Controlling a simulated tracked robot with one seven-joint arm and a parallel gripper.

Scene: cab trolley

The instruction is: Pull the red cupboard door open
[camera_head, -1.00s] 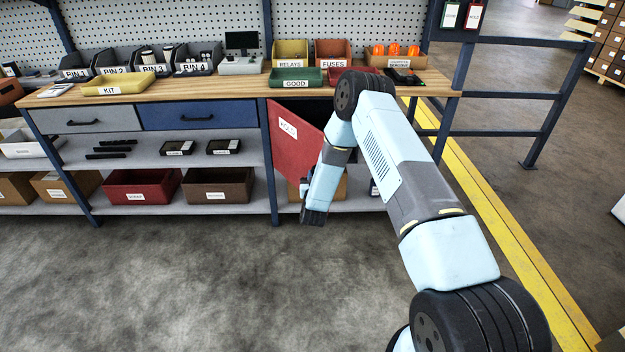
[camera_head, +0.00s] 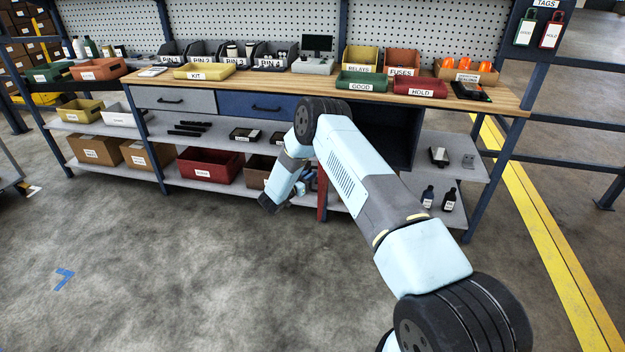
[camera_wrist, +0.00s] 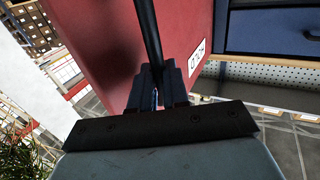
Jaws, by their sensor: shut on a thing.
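The red cupboard door (camera_head: 322,196) stands swung out from its cupboard. In the head view it shows nearly edge-on, mostly hidden behind my arm. The dark cupboard interior (camera_head: 400,140) shows open to its right. In the wrist view the red door face (camera_wrist: 95,35) fills the upper middle, with a white label (camera_wrist: 197,57) on it. My gripper (camera_wrist: 156,78) is shut on the black bar handle (camera_wrist: 147,30), which runs up from between the fingers. In the head view my arm hides most of the grasp.
The workbench top (camera_head: 300,82) carries bins and trays, including a green GOOD tray (camera_head: 361,82). A blue drawer (camera_head: 262,108) and lower shelf with a red box (camera_head: 208,165) lie left of the door. Small bottles (camera_head: 448,200) stand on the right shelf. The floor in front is clear.

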